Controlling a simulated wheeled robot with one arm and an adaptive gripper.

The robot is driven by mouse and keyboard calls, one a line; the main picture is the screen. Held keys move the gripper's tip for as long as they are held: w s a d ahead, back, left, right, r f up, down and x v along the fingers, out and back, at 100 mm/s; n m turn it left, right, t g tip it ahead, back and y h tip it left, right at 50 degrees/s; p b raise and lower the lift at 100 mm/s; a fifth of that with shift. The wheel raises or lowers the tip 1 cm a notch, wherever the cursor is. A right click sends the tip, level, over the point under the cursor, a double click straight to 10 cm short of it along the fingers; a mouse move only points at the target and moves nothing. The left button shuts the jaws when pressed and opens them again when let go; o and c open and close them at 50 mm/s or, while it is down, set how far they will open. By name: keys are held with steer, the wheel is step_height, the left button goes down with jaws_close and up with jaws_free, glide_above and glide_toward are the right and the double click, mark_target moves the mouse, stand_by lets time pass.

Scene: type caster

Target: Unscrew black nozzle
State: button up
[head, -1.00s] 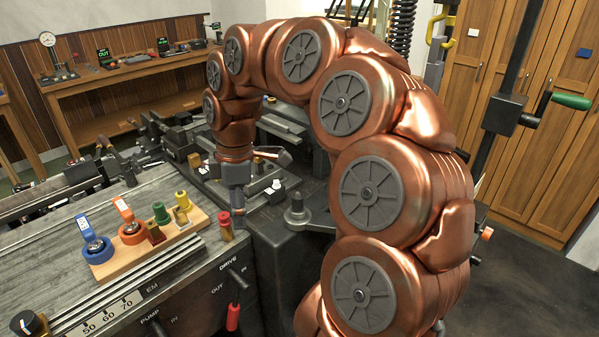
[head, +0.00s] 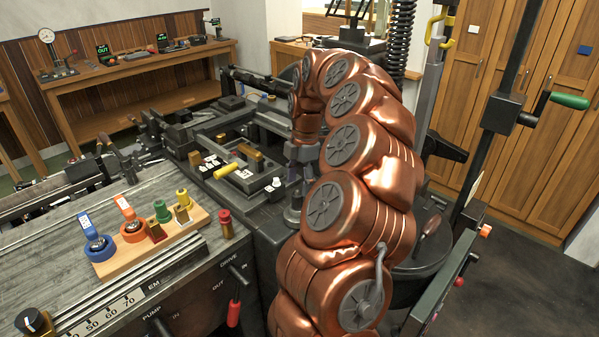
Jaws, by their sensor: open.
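A dark grey, stepped nozzle-like piece (head: 293,211) stands upright on the dark machine body, just left of my arm. I cannot be sure it is the black nozzle of the task. My gripper (head: 302,178) points down from the end of the copper arm, just above and slightly right of that piece. The gripper is open and I see nothing held in it. Its fingers are small and dark against the machine, so I cannot tell whether they touch the piece.
A wooden block (head: 150,243) with blue, orange, green and yellow tools lies on the grey worktop (head: 40,230). A red-topped piece (head: 225,222) stands at its right. A yellow-handled tool (head: 228,170) lies on the machine.

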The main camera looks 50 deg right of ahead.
mark_target(298, 193)
steer(key=shift+a+f+p, duration=0.15)
steer(key=shift+f+p, duration=0.1)
steer(key=shift+f, duration=0.95)
steer(key=shift+a+f+p, duration=0.15)
steer(key=shift+f+p, duration=0.1)
steer(key=shift+f, duration=0.9)
steer(key=shift+c, duration=0.3)
jaws_close()
steer(key=shift+c, duration=1.5)
jaws_free()
